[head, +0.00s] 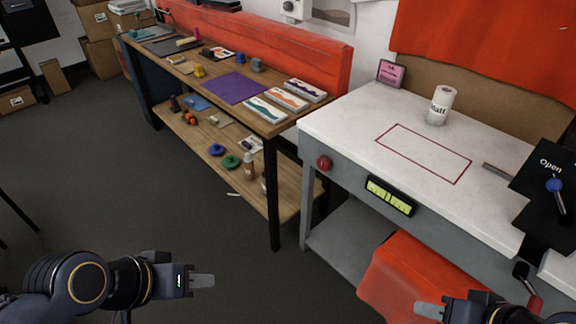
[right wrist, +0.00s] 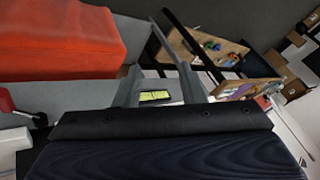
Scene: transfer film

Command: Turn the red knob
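The red knob (head: 324,163) is a small round knob on the grey front of the white-topped bench (head: 345,118), near its left corner. No gripper touches it. My left gripper (head: 203,281) is low at the left, well below and left of the knob; its fingers overlap in this view, so its opening cannot be judged. My right gripper (head: 428,311) is at the bottom right, below the knob and in front of the orange box. In the right wrist view my right gripper (right wrist: 158,82) has its fingers apart with nothing between them.
A yellow-green display (head: 390,196) is right of the knob. An orange box (head: 400,275) sits beneath the bench. A wooden table (head: 200,85) with several items stands at the left. A black panel marked "Open" (head: 535,180) with a blue-knobbed lever is at the right.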

